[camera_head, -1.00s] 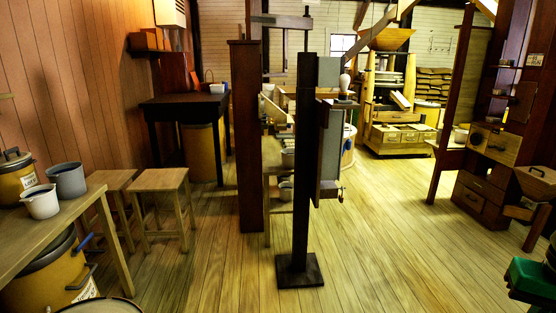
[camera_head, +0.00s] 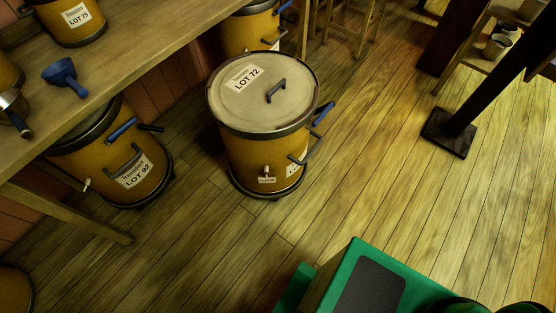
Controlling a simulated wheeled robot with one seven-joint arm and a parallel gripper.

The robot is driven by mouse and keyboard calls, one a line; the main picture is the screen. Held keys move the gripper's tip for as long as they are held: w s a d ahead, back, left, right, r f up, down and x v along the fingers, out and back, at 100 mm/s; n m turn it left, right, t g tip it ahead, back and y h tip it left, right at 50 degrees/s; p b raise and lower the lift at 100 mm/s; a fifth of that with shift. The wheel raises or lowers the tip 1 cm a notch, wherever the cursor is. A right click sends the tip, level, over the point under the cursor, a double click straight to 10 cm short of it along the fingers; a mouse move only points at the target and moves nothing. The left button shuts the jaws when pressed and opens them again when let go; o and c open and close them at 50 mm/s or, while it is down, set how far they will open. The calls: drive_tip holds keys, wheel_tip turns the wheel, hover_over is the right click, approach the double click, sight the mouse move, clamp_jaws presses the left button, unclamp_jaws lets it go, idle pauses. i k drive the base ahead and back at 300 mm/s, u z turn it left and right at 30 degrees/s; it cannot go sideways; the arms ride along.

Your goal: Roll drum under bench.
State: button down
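A yellow-brown drum labelled LOT 72 (camera_head: 262,155) stands upright on the plank floor, out in front of the bench. It has a grey lid with a dark handle, a blue-ended lever on its right side and a dark base ring. The wooden bench (camera_head: 160,30) runs along the wall at the upper left. A drum labelled LOT 92 (camera_head: 125,165) stands beneath the bench, left of the LOT 72 drum. Another yellow drum (camera_head: 248,32) stands under the bench's far end. My gripper does not show; a green part of my own body is at the bottom right.
A blue scoop (camera_head: 66,76) and a drum labelled LOT 75 (camera_head: 72,20) are on the bench. The bench's near leg bar (camera_head: 75,215) slants across the lower left. A dark post base (camera_head: 447,133) stands at right. Floor right of the LOT 72 drum is clear.

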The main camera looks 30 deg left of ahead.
sight(270, 141)
drive_tip(key=z, duration=0.8)
drive_tip(key=i, duration=0.7)
drive_tip(key=u, duration=1.95)
